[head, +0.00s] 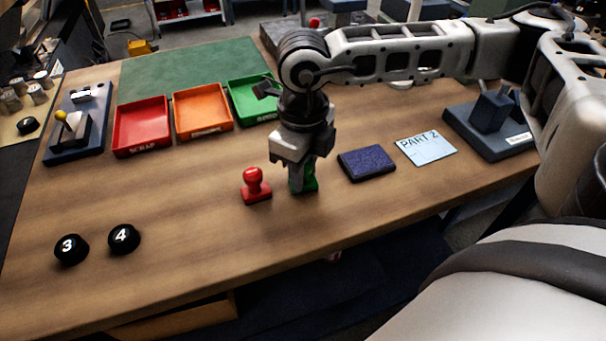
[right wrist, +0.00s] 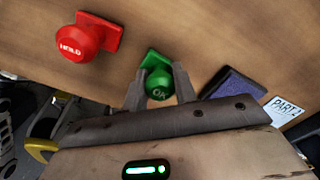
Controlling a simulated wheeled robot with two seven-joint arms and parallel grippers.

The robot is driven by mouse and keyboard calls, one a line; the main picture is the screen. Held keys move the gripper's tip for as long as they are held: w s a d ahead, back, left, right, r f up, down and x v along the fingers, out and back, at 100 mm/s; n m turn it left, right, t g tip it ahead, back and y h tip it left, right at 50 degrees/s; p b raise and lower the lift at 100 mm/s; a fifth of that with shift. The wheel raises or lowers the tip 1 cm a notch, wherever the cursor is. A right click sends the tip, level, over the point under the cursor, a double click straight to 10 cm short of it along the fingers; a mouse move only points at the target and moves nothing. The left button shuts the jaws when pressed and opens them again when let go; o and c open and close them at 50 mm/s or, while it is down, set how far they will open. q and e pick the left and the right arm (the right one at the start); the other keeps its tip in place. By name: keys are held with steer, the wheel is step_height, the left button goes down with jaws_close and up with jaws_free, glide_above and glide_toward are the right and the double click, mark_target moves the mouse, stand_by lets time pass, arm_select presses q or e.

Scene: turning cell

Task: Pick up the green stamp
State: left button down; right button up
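The green stamp (head: 309,183) stands on the wooden table, mostly hidden behind my right gripper (head: 302,186) in the head view. In the right wrist view, the green stamp's round knob (right wrist: 159,85), marked OK, sits between the two fingers of my right gripper (right wrist: 159,80). The knob fills the gap between the fingers, which look shut on it. Part of the green base shows beyond the knob. The stamp looks upright and at table level. My left gripper is in neither view.
A red stamp (head: 255,186) stands just left of the green one. A dark blue pad (head: 366,162) and a PART 2 card (head: 426,148) lie to the right. Red (head: 142,127), orange (head: 203,111) and green (head: 252,98) trays stand behind. Two black knobs (head: 71,249) sit front left.

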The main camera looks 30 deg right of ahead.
steer(key=shift+c, duration=1)
steer(key=shift+r, duration=0.15)
steer(key=shift+r, duration=0.3)
step_height(320, 180, up, 2)
steer(key=shift+r, duration=0.1)
steer(key=s+a+r+b, duration=0.3)
steer(key=s+a+r, duration=0.6)
steer(key=s+r, duration=0.1)
steer(key=shift+a, duration=0.35)
